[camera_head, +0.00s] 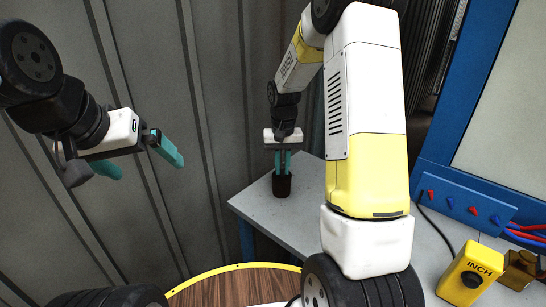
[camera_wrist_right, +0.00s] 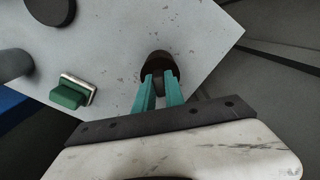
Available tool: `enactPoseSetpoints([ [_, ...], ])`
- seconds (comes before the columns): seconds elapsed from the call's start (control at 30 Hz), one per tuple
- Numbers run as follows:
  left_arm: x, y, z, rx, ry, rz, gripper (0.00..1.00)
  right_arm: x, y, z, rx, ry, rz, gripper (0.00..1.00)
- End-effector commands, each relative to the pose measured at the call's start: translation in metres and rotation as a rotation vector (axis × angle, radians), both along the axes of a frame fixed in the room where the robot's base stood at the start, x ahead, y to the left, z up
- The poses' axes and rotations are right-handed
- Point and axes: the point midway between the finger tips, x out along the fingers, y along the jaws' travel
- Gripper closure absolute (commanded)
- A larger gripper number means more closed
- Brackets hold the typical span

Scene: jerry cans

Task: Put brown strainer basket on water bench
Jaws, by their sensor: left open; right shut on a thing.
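The brown strainer basket (camera_head: 282,186) is a small dark cup, upright at the far left corner of the grey water bench (camera_head: 262,208). My right gripper (camera_head: 282,166) points down and is shut on the basket from above. In the right wrist view the teal fingertips (camera_wrist_right: 160,86) are at the basket (camera_wrist_right: 161,63), near an edge of the bench (camera_wrist_right: 112,42). I cannot tell whether the basket's base touches the bench top or hangs just above it. My left gripper (camera_head: 140,163) is open and empty, in the air at the left before the grey wall.
A green block with a metal edge (camera_wrist_right: 75,92) and a dark round thing (camera_wrist_right: 50,10) are on the bench in the right wrist view. A yellow INCH button box (camera_head: 470,275) and a blue valve panel (camera_head: 466,200) are at the right. A wooden round top (camera_head: 235,288) is below.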

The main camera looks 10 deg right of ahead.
Motion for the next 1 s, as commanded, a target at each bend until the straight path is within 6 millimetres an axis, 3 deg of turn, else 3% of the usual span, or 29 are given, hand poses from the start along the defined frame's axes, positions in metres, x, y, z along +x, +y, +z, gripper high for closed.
enactPoseSetpoints([
  [0.03, 0.000, 0.000, 0.000, 0.000, 0.000, 0.000, 0.00, 0.000, 0.000, -0.001, 0.000, 0.001, 0.000, 0.80],
  [0.1, 0.000, 0.000, 0.000, 0.000, 0.000, 0.000, 0.00, 0.000, 0.000, 0.000, 0.000, 0.001, 0.000, 0.66],
  [0.13, 0.000, 0.000, 0.000, 0.000, 0.000, 0.000, 0.00, 0.000, 0.000, 0.000, 0.000, 0.000, 0.000, 0.64],
  [0.53, 0.000, 0.000, 0.000, 0.000, 0.000, 0.000, 0.00, 0.001, 0.000, 0.007, 0.000, -0.003, 0.000, 0.64],
  [1.0, 0.000, 0.000, 0.000, 0.000, 0.000, 0.000, 0.00, 0.001, 0.000, 0.099, 0.000, -0.005, 0.000, 0.64],
])
